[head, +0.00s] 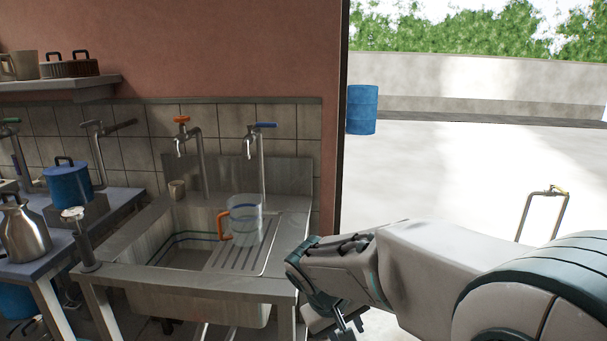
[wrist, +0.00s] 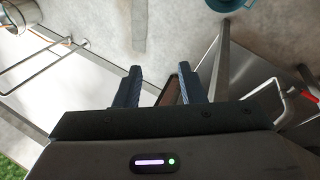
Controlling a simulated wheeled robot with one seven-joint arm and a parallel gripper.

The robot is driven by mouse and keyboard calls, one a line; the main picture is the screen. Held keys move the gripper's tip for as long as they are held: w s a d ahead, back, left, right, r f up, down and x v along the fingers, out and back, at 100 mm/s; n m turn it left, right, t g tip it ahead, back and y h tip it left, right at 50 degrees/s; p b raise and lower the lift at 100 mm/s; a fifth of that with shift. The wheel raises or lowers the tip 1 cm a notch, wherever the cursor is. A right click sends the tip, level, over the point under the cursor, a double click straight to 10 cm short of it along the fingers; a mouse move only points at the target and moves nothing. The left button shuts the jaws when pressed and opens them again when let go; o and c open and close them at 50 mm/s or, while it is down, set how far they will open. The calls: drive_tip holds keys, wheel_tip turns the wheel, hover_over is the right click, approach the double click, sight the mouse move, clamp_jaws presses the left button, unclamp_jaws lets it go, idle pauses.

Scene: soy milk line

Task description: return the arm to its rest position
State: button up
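My gripper (head: 335,322) hangs at the lower middle of the head view, in front of and to the right of the sink, with its fingers pointing down. My pale arm reaches in from the right edge. In the wrist view the two dark fingers of my gripper (wrist: 159,84) stand apart, and I see nothing held between them. A brownish strip shows behind the gap, but I cannot tell what it is. A clear measuring jug (head: 246,218) with an orange handle stands upright on the sink's ribbed drainboard, apart from my gripper.
The metal sink (head: 190,277) with several taps is left of my gripper. A steel jug (head: 26,232) and a blue pot (head: 70,184) stand on the left counter. A blue barrel (head: 361,109) is outside. Open floor (head: 440,170) lies beyond the arm.

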drive_tip(key=s+d+r+m+y+p, duration=0.2)
drive_tip(key=s+d+r+p, duration=0.1)
drive_tip(key=s+r+p, duration=0.2)
drive_tip(key=s+d+r+m+y+p, duration=0.1)
drive_tip(key=s+d+r+m+p, duration=0.1)
drive_tip(key=s+r+p, duration=0.3)
drive_tip(key=shift+s+d+r+t+y, duration=0.35)
drive_tip(key=shift+s+d+r, duration=0.55)
drive_tip(key=shift+s+r, duration=1)
